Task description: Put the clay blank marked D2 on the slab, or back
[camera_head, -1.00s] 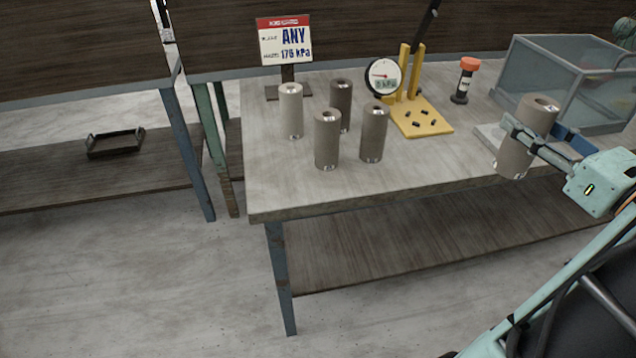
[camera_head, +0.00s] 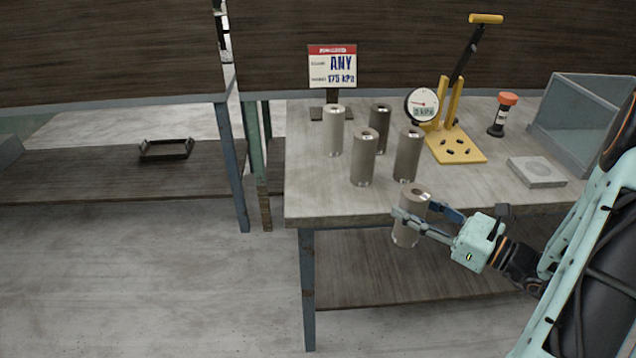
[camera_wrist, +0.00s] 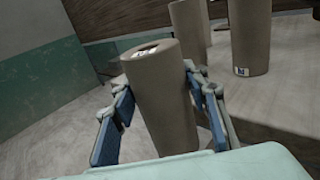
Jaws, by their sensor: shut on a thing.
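My gripper (camera_head: 424,220) is shut on a grey-brown clay blank (camera_head: 409,232), a cylinder with a hole in its top. It is held roughly upright in front of the table's front edge, clear of the tabletop. In the wrist view the held blank (camera_wrist: 162,98) stands between the blue finger pads, slightly tilted, with a small label on top that I cannot read. Several similar blanks stand on the table: a lighter one (camera_head: 334,132), a middle one (camera_head: 363,160), and darker ones at the back (camera_head: 380,120) and right (camera_head: 407,156). The grey slab (camera_head: 545,178) lies bare at the right.
A sign (camera_head: 332,68) reads "ANY" and "175 kPa".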

